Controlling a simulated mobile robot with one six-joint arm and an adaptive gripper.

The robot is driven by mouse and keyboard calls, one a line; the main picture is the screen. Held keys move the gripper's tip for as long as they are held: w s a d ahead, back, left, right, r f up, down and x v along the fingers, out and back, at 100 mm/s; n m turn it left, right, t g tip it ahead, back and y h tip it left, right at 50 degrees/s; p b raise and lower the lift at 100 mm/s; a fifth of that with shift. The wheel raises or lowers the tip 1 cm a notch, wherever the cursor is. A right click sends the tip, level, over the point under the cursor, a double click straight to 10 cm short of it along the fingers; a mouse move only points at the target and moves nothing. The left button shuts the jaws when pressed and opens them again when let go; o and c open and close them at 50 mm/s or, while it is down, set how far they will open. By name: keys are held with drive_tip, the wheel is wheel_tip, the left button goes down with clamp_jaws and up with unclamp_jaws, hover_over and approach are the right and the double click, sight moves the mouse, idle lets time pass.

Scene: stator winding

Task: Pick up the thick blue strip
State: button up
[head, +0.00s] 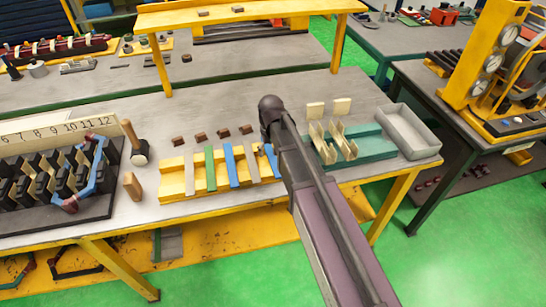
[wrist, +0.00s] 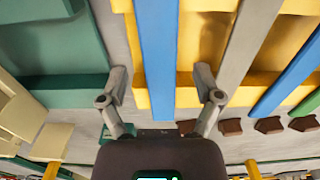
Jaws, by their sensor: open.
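A blue strip (wrist: 157,60) runs lengthwise between the open fingers of my gripper (wrist: 160,82) in the wrist view, with a gap on each side. In the head view this strip (head: 271,160) is at the right end of the yellow rack, partly hidden by my arm. A second blue strip (head: 231,166) lies further left on the rack and also shows at the right of the wrist view (wrist: 292,76). Which of the two is thicker I cannot tell for sure. My gripper is empty; its fingers are hidden in the head view.
The yellow rack (head: 172,187) also holds grey strips (head: 252,164) and a green strip (head: 210,169). Small brown blocks (head: 223,132) lie behind it. A green fixture (head: 368,140) and a grey tray (head: 408,130) stand to the right. A mallet (head: 138,157) and stator stand left.

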sight(271, 154)
idle(0.3)
clamp_jaws()
drive_tip(key=shift+r, duration=0.15)
idle(0.3)
wheel_tip(271, 154, up, 3)
drive_tip(key=p, duration=0.3)
drive_tip(key=s+r+p, duration=0.1)
drive_tip(key=s+p, duration=0.1)
drive_tip(key=s, duration=1.4)
drive_tip(key=shift+r, duration=0.35)
drive_tip(key=shift+s+d, duration=0.1)
